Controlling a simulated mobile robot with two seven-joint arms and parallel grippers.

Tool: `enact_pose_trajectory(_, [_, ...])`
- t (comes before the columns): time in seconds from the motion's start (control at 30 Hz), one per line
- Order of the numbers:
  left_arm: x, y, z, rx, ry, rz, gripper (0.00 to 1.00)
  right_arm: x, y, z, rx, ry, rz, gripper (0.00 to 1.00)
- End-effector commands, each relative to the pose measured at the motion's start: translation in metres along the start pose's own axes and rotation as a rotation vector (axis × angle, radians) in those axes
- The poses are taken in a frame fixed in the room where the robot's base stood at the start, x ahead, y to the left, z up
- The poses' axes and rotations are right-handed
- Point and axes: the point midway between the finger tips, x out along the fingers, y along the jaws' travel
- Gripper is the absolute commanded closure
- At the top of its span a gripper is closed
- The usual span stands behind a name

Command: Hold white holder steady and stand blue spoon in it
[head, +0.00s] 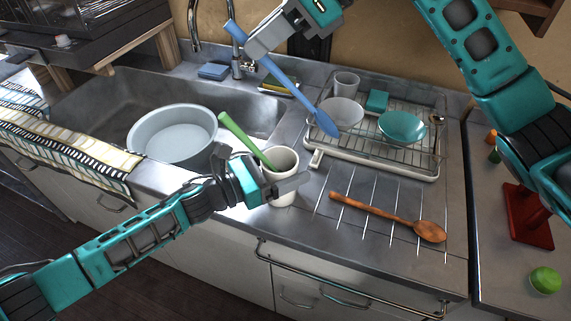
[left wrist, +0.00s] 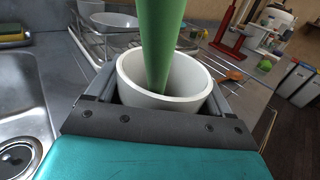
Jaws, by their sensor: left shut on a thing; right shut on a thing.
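The white holder (head: 283,162) stands upright on the counter in front of the dish rack, with a green-handled utensil (head: 243,138) leaning in it. My left gripper (head: 284,186) is shut on the holder. In the left wrist view the holder (left wrist: 135,88) sits between the fingers, and the green handle (left wrist: 162,40) rises from its opening. My right gripper (head: 256,53) is shut on the blue spoon (head: 290,84) by its handle, above the back of the counter. The spoon is tilted, its bowl end low to the right, apart from the holder. The lower part of the green utensil is hidden.
A dish rack (head: 426,170) with bowls and a cup stands behind the holder. A wooden spoon (head: 385,216) lies on the counter's front right. The sink with a grey basin (head: 172,134) is on the left. The faucet (head: 236,62) stands near my right gripper.

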Motion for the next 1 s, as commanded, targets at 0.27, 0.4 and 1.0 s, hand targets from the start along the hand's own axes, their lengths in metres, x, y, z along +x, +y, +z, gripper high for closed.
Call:
enact_pose_trajectory(0.27, [0.000, 0.000, 0.000, -0.001, 0.001, 0.000, 0.66, 0.003, 0.000, -0.004, 0.001, 0.000, 0.000, 1.00])
enact_pose_trajectory(0.4, [0.000, 0.000, 0.000, -0.001, 0.000, 0.000, 0.66, 0.010, 0.000, -0.012, 0.000, 0.001, 0.000, 1.00])
enact_pose_trajectory(1.0, [0.000, 0.000, 0.000, -0.001, 0.001, 0.000, 0.66, 0.037, 0.000, -0.043, 0.002, 0.001, 0.001, 1.00])
